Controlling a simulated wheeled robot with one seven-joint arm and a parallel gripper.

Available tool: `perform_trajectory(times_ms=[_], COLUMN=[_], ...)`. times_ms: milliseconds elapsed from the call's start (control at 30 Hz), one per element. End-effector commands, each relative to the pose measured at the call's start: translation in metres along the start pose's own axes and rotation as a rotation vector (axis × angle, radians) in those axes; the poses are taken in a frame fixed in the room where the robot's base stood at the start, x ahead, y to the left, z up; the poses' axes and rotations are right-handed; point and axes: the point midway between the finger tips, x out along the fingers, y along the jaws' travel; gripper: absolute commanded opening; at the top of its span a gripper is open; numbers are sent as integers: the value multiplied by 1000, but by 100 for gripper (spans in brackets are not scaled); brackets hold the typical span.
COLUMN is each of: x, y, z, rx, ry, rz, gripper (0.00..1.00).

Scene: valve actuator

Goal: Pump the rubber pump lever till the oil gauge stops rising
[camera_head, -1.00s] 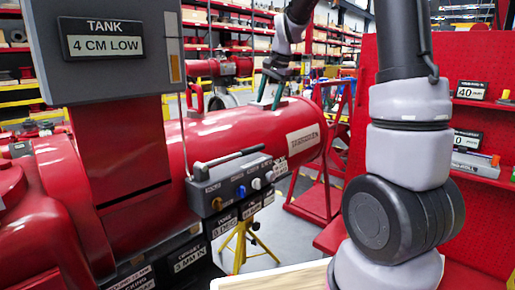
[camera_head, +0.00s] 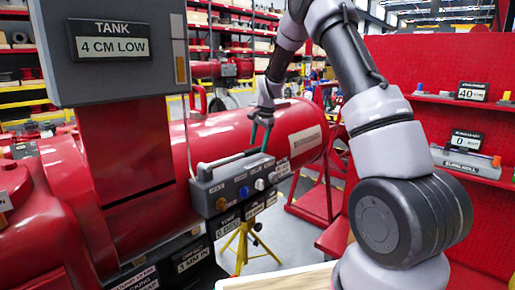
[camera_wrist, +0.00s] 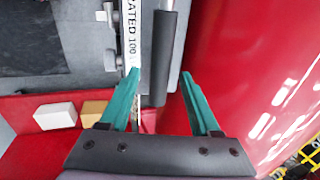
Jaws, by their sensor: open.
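The pump lever (camera_head: 232,158) lies along the top of a grey pump box (camera_head: 236,186) beside the red actuator. In the wrist view its dark rubber grip (camera_wrist: 163,55) runs between my two teal fingers. My gripper (camera_head: 261,132) is open, just above the lever's right end in the head view. The wrist view shows my gripper (camera_wrist: 160,74) around the grip's near end; I cannot tell how deep the grip sits between the fingers. The tank sign (camera_head: 112,40) reads 4 CM LOW. A narrow gauge strip (camera_head: 180,50) with an amber part is beside it.
A large red cylinder (camera_head: 300,130) stands close behind the box and to the right of my fingers in the wrist view. Small blocks (camera_wrist: 55,115) lie on a red surface at lower left. A red shelf panel (camera_head: 430,65) stands at right.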

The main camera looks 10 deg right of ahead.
Motion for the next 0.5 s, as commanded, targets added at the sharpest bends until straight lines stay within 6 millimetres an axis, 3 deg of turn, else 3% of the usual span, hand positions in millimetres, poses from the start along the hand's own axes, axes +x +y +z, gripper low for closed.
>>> perform_trajectory(times_ms=[200, 500], x=[19, 21], y=[0, 0], z=[0, 0], rx=[-1, -1], ry=[-1, 0], rz=[0, -1], gripper=[64, 64])
